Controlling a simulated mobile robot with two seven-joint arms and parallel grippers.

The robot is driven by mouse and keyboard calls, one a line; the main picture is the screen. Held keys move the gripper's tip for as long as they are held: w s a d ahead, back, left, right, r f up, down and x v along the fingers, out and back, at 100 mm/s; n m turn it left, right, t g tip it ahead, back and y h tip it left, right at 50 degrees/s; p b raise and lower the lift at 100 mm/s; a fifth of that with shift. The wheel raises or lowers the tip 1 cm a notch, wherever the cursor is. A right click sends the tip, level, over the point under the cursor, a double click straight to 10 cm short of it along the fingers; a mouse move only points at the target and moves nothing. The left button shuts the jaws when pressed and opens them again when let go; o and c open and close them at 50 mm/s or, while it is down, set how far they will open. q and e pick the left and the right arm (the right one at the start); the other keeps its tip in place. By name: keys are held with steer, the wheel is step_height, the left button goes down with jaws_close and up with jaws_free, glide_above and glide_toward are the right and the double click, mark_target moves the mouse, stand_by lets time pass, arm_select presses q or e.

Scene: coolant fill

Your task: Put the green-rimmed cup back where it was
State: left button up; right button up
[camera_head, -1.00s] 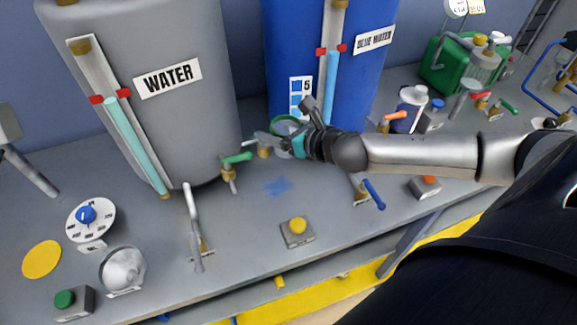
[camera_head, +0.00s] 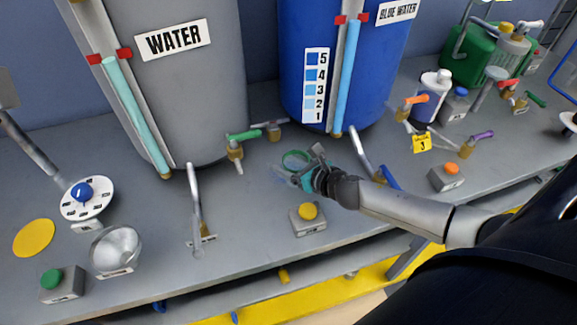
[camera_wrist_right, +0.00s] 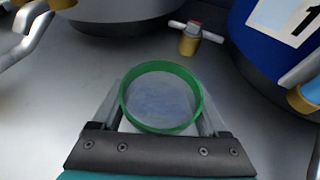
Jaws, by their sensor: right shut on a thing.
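The green-rimmed cup (camera_wrist_right: 162,98) is between the two fingers of my right gripper (camera_wrist_right: 160,115) in the right wrist view. I look down into it, and its inside looks pale grey-blue. In the head view the green-rimmed cup (camera_head: 295,160) shows at the tip of my right gripper (camera_head: 293,176), over the bench in front of the gap between the two tanks. The gripper is shut on the cup. Whether the cup's base touches the bench cannot be told. My left gripper is not in view.
The grey WATER tank (camera_head: 195,90) and the BLUE WATER tank (camera_head: 375,85) stand behind. A green-handled tap (camera_head: 238,143) is left of the cup. A yellow button box (camera_head: 307,217) is just in front. Bare bench (camera_head: 250,195) lies to the cup's left.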

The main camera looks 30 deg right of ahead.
steer(key=shift+f, duration=0.15)
steer(key=shift+f, duration=0.1)
steer(key=o, duration=1)
steer(key=shift+f, duration=0.1)
steer(key=o, duration=0.4)
steer(key=shift+s+r, duration=0.15)
steer(key=shift+r, duration=0.15)
steer(key=shift+p+v, duration=0.75)
steer(key=shift+v, duration=5.05)
steer(key=shift+f, duration=0.1)
